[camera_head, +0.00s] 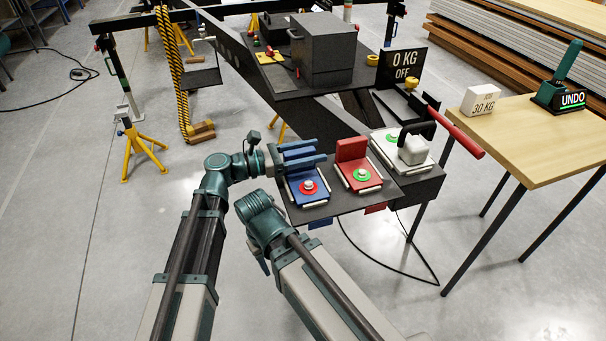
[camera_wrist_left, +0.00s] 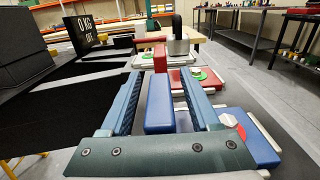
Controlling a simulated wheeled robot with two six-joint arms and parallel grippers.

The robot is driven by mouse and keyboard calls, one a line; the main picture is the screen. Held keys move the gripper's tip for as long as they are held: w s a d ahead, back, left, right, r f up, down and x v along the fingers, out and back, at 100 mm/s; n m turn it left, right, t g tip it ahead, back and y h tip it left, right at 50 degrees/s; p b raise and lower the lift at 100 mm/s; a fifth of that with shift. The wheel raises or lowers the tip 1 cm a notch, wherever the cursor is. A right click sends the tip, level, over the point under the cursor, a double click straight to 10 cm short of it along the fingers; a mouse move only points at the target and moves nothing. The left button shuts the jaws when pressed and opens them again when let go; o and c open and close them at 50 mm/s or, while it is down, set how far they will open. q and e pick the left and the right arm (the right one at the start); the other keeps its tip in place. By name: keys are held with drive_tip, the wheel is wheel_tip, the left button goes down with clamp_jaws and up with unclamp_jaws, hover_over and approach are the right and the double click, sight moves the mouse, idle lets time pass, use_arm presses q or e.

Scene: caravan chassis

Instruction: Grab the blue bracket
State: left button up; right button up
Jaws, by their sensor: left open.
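The blue bracket (camera_head: 297,198) lies at the left end of the dark shelf, its flat base carrying a red disc with a pale knob. My left gripper (camera_head: 318,151) is open at its upright plate. In the left wrist view, the upright plate of the blue bracket (camera_wrist_left: 160,105) stands between the two fingers of the left gripper (camera_wrist_left: 160,88), with a narrow gap visible beside it. The bracket's base shows right of the right finger.
A red bracket (camera_head: 360,180) with a green disc sits close right of the blue one. A grey-topped unit (camera_head: 412,150) and a red bar (camera_head: 455,132) stand further right. A wooden table (camera_head: 545,150) holds a 30 KG block (camera_head: 481,100) and an UNDO lever (camera_head: 560,85).

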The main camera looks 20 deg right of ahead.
use_arm(q)
drive_tip(key=shift+d, duration=0.25)
clamp_jaws()
idle(1.3)
